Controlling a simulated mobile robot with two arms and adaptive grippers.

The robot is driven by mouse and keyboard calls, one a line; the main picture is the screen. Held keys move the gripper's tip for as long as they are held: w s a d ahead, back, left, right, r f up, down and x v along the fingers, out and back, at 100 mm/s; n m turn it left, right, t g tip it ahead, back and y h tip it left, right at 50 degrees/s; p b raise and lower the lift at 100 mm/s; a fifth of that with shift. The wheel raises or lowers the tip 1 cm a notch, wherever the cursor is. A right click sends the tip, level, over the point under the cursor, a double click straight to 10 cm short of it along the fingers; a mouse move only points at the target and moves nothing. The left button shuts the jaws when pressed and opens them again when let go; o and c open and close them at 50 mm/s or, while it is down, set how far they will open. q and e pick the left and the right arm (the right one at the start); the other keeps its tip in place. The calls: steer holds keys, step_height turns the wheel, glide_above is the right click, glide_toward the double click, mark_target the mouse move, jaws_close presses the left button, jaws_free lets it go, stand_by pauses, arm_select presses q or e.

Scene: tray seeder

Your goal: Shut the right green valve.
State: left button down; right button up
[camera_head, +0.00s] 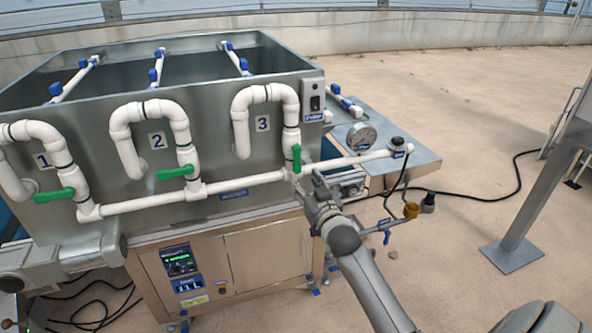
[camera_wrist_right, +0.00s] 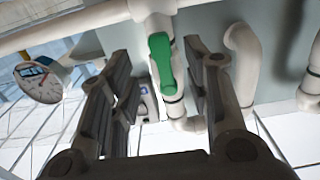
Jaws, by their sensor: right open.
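The right green valve (camera_head: 297,158) sits on the white pipe below loop 3, with its handle standing upright along the pipe. My right gripper (camera_head: 312,183) is just below and right of this handle in the head view. In the right wrist view, the green handle (camera_wrist_right: 162,62) lies between the two spread fingers of my open right gripper (camera_wrist_right: 158,75), with visible space on both sides. Contact cannot be seen. My left gripper does not show in the head view.
Two other green valves, the middle one (camera_head: 175,173) and the left one (camera_head: 54,196), have their handles turned sideways. A pressure gauge (camera_head: 361,137) and a horizontal white pipe (camera_head: 350,161) lie right of the right valve. A metal stand (camera_head: 525,215) is farther right, beyond open floor.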

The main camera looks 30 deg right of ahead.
mark_target(298, 169)
steer(key=shift+x, duration=3.1)
steer(key=shift+a, duration=0.1)
jaws_close()
